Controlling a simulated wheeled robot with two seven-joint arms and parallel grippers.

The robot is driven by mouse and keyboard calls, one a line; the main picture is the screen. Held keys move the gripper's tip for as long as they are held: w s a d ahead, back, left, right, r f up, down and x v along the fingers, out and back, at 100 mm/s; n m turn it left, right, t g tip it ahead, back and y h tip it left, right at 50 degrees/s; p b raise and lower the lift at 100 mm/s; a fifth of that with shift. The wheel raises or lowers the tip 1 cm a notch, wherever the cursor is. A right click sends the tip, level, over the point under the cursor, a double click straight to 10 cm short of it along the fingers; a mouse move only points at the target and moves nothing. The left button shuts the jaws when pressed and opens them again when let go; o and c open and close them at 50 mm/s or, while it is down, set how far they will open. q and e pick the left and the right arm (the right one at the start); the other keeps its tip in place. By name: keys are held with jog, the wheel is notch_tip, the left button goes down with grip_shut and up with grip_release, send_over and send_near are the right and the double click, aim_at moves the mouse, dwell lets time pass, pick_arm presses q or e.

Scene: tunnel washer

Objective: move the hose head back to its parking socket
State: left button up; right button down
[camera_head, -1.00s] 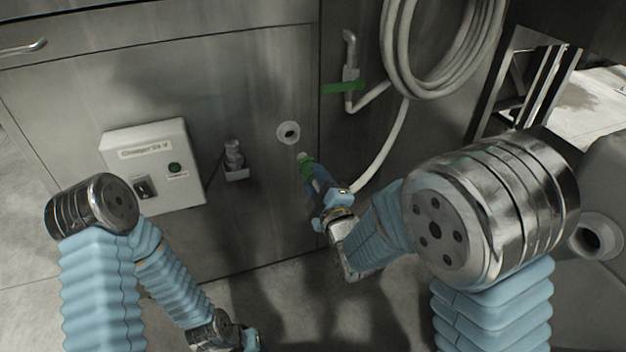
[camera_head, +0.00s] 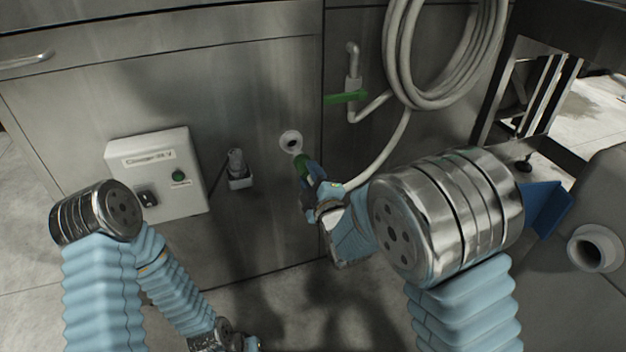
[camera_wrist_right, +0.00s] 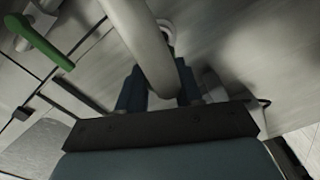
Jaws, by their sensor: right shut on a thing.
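In the right wrist view the pale hose (camera_wrist_right: 145,45) runs between the blue fingers (camera_wrist_right: 160,90), with part of a white ring (camera_wrist_right: 168,30) behind; the hose hides the head. A second white socket (camera_head: 597,248) sits at the far right on a grey body. My left gripper (camera_head: 250,343) is barely in view at the bottom edge.
A control box (camera_head: 157,172) and a small bracket with a plug-like part (camera_head: 238,172) are on the panel left of the socket. A green-handled valve (camera_head: 346,97) and a coiled hose (camera_head: 440,55) hang above right. The floor below is clear.

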aim_at(303, 163)
jog(key=shift+p+x, duration=0.35)
jog(key=shift+x, duration=1.15)
jog(key=shift+b, duration=0.45)
jog(key=shift+w, duration=0.1)
jog(key=shift+x, duration=0.85)
jog(key=shift+w+a+b, duration=0.1)
jog(key=shift+w+b, duration=0.25)
jog(key=shift+b, duration=0.05)
jog(key=c, duration=0.7)
grip_release()
